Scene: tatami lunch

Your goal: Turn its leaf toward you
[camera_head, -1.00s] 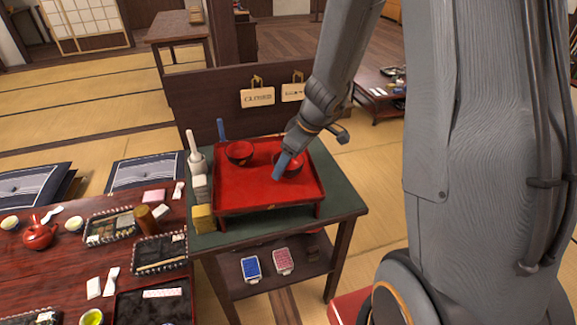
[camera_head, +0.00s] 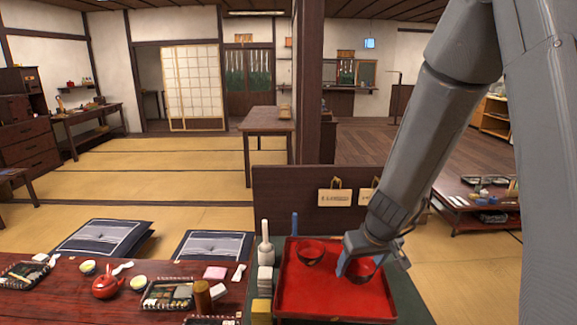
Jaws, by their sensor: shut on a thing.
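A red tray (camera_head: 330,301) with a raised rim stands on the green-topped stand. Two dark bowls with red insides are on it: the left bowl (camera_head: 311,253) stands free, and the right bowl (camera_head: 364,271) is at my gripper (camera_head: 343,266). My gripper reaches down from the upper right and is shut on the right bowl, with a blue finger at its left side. The wrist hides part of this bowl. No leaf mark can be made out clearly on either bowl at this size.
A pale bottle-like thing (camera_head: 265,243) and small blocks (camera_head: 264,281) stand left of the tray. A dark wooden panel (camera_head: 292,196) with hanging tags rises behind it. A low table (camera_head: 60,300) with dishes and a red teapot (camera_head: 107,285) is at left. The tray's front is bare.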

